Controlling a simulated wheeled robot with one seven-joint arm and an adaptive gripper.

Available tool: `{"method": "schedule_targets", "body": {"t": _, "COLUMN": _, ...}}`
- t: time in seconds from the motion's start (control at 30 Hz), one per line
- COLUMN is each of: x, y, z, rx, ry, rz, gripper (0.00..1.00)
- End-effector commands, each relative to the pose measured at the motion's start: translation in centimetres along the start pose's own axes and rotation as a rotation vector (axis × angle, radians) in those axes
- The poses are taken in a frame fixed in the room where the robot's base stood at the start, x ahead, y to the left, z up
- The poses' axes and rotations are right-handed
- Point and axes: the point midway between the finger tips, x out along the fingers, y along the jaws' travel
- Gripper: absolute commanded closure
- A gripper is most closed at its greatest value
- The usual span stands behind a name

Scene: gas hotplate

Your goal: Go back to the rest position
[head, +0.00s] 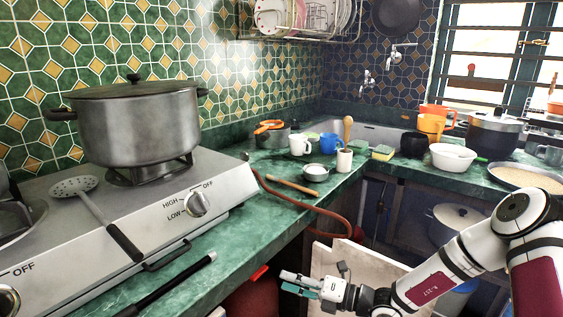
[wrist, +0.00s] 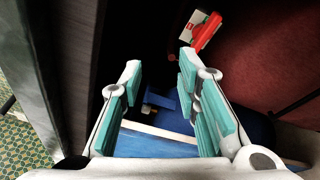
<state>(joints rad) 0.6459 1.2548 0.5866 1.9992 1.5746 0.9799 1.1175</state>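My gripper (head: 291,281) is low in the head view, in front of the counter's front edge and below its top. In the wrist view, its two teal-padded fingers (wrist: 160,82) stand apart with nothing between them. It touches nothing that I can see. The gas hotplate (head: 230,183) stands on the green counter at left, well away from my gripper. Its right knob (head: 196,203) sits by the HIGH, LOW and OFF marks. A lidded steel pot (head: 138,125) stands on its right burner. No flame is visible.
The green counter (head: 215,262) holds a skimmer on the hotplate, a black-handled tool, cups and bowls. A red hose (head: 325,215) hangs over the edge. A pale wooden board (head: 360,262) is behind my gripper. A red gas cylinder (head: 252,298) stands below the counter.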

Motion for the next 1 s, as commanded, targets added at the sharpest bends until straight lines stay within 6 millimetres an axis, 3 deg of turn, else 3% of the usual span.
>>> {"method": "schedule_targets", "body": {"t": 0.1, "x": -0.4, "y": 4.0, "z": -0.9, "rx": -0.232, "ry": 0.145, "rz": 0.017, "gripper": 0.7}}
{"method": "schedule_targets", "body": {"t": 0.47, "x": -3.6, "y": 13.8, "z": -5.0, "rx": -0.854, "ry": 0.56, "rz": 0.122, "gripper": 0.7}}
{"method": "schedule_targets", "body": {"t": 0.77, "x": -8.3, "y": 20.5, "z": -8.6, "rx": -1.307, "ry": 0.901, "rz": 0.249, "gripper": 0.7}}
{"method": "schedule_targets", "body": {"t": 1.0, "x": -13.2, "y": 25.1, "z": -11.2, "rx": -1.621, "ry": 1.171, "rz": 0.369, "gripper": 0.7}}
